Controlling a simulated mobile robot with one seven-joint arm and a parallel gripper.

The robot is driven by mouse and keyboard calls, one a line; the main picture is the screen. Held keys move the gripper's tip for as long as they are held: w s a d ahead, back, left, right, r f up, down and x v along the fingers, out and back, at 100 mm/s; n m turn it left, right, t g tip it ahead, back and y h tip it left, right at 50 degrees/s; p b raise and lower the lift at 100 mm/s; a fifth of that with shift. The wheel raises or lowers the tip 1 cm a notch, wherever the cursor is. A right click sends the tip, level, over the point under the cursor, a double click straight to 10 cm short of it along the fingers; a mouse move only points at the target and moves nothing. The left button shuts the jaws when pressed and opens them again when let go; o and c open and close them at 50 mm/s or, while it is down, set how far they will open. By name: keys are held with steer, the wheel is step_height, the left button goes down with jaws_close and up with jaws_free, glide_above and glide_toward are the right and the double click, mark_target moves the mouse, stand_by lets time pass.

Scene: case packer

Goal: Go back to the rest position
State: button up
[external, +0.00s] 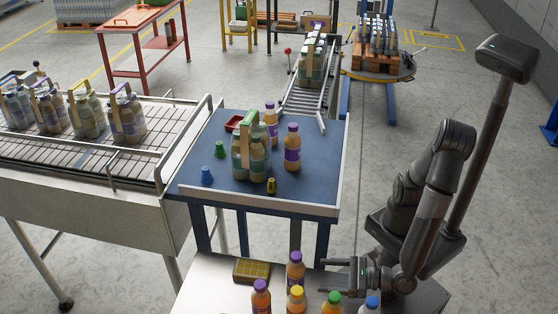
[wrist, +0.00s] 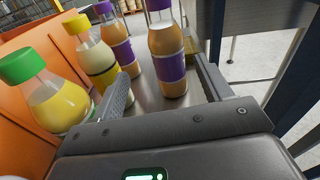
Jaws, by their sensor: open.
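My gripper (external: 328,272) is open at the right of the low pale table in the external view, with its fingers pointing left. An orange-brown bottle with a purple label (external: 295,272) stands just left of the fingertips. In the wrist view, my gripper (wrist: 163,75) shows two spread fingers, and a purple-labelled bottle (wrist: 168,65) stands upright ahead, in line with the gap. I cannot tell whether it touches a finger. Nothing is held.
Yellow-capped (external: 297,298), green-capped (external: 333,302) and blue-capped (external: 371,304) bottles stand close in front of my gripper. A yellow-brown box (external: 252,270) lies behind. The blue table (external: 215,180) holds a bottle pack (external: 251,158), loose bottles and caps. A conveyor (external: 130,165) is left.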

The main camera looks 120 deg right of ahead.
steer(key=s+r+n+g+y, duration=0.15)
steer(key=r+n+y, duration=0.45)
steer(key=n, duration=0.6)
steer(key=s+r+n+y, duration=0.2)
steer(key=r+n+y, duration=0.2)
steer(key=n+y, duration=0.65)
steer(key=s+d+r+n+g, duration=0.1)
steer(key=s+d+n+g, duration=0.1)
steer(key=s+n, duration=0.6)
steer(key=d+n+h, duration=0.1)
steer(key=n, duration=0.2)
steer(key=shift+s+d+r, duration=0.2)
steer(key=shift+d, duration=0.05)
steer(key=shift+o, duration=0.4)
steer(key=s+d+f+n+g+h, duration=0.1)
steer(key=s+d+n+g+h, duration=0.1)
steer(key=s+d+n, duration=0.2)
steer(key=s+d+f+n+g+h, duration=0.1)
steer(key=s+d+n+h, duration=0.1)
steer(key=s+d+n, duration=0.3)
steer(key=s+n, duration=0.1)
steer(key=s, duration=0.3)
steer(key=shift+s+d+g, duration=0.2)
steer(key=shift+s+g, duration=0.1)
steer(key=shift+g, duration=0.05)
